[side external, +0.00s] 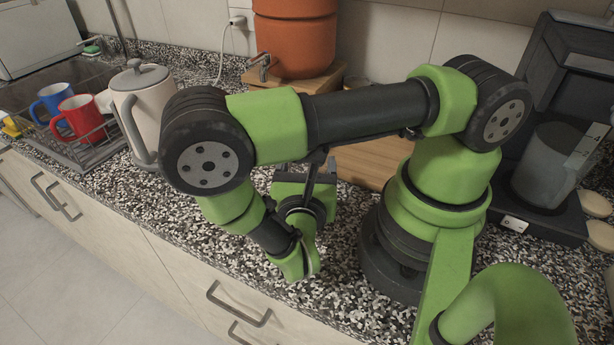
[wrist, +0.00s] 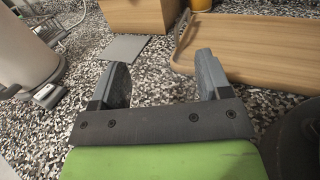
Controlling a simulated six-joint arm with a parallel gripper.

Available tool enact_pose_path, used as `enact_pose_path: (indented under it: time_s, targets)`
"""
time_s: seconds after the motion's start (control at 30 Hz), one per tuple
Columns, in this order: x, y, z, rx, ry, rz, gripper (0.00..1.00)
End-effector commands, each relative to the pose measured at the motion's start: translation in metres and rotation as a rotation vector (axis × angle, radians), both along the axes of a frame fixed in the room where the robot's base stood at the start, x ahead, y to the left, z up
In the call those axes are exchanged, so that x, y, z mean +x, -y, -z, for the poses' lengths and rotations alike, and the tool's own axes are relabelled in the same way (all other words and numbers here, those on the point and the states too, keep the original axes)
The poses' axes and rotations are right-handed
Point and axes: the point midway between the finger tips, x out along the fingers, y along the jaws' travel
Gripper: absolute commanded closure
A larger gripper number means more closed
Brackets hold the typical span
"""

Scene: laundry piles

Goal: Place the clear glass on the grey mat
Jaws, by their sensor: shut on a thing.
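The grey mat (wrist: 126,47) lies flat on the speckled counter ahead of my gripper (wrist: 162,68), a little to the left in the wrist view. My gripper's two grey fingers stand apart with a gap between them, closed on the clear glass. The glass is so transparent that I cannot make out its outline against the counter. In the side external view my gripper (side external: 304,178) is low behind my forearm, over the counter. The glass and the mat cannot be made out there.
A white kettle (side external: 142,105) stands left of my gripper. A wooden board (side external: 368,162) lies to the right. A wooden stand (side external: 298,83) with an orange dispenser (side external: 295,40) is behind. A rack with a red mug (side external: 78,118) and blue mug (side external: 57,98) sits far left.

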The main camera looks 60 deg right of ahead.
Motion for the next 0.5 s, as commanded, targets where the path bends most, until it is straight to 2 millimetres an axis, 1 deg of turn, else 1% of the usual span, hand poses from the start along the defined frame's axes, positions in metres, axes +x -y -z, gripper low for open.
enact_pose_path:
  time_s: [0.17,0.23,0.37,0.5]
  targets:
    - [0.000,0.000,-0.009,0.000,0.001,0.000,0.62]
    - [0.000,0.000,-0.017,0.001,0.002,0.000,0.62]
    - [0.001,0.000,-0.038,0.002,0.003,0.001,0.62]
    - [0.000,0.000,-0.064,0.002,0.005,0.001,0.62]
